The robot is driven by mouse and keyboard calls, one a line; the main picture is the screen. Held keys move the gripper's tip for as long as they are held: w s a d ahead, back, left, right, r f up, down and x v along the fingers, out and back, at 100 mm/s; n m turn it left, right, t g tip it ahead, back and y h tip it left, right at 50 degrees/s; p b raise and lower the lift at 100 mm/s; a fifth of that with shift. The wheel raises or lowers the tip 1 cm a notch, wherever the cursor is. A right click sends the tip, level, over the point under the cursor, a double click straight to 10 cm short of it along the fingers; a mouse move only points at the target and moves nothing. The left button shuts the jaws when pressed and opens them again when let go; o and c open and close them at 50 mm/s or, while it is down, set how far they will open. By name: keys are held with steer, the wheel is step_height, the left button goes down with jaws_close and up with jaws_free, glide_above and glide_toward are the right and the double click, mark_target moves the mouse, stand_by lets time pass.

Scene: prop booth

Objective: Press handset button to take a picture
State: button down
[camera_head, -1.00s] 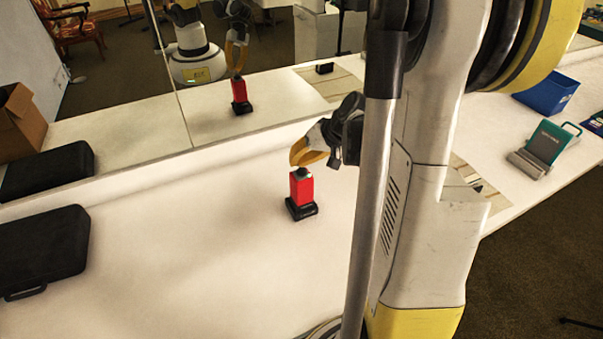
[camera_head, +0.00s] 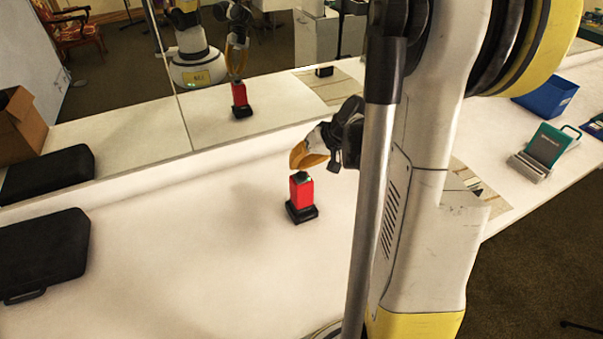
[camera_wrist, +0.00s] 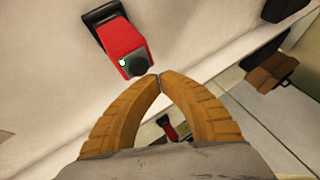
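A red handset (camera_head: 302,191) stands upright on a black base (camera_head: 301,213) on the white table. It also shows in the wrist view, where its red body (camera_wrist: 120,42) is near the top. Its dark round button (camera_wrist: 136,66) is on top, with a small green light beside it. My gripper (camera_head: 297,160) is above the handset. In the wrist view, my gripper's two orange fingers (camera_wrist: 160,77) meet at the tips with nothing between them. The tips appear just beside the button; I cannot tell whether they touch it.
A mirror (camera_head: 260,100) behind the table reflects the handset and my arm. A blue bin (camera_head: 547,95) and a green-and-grey device (camera_head: 547,146) are at the right. The table around the handset is clear.

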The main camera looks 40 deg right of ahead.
mark_target(298, 173)
steer(key=shift+f+b, duration=0.45)
steer(key=shift+f+b, duration=0.4)
steer(key=shift+f, duration=0.05)
stand_by(0.7)
steer(key=shift+r, duration=0.1)
steer(key=shift+r+p, duration=0.65)
steer(key=shift+r, duration=0.15)
steer(key=shift+r, duration=0.1)
steer(key=shift+r+p, duration=1.85)
steer(key=shift+r, duration=0.55)
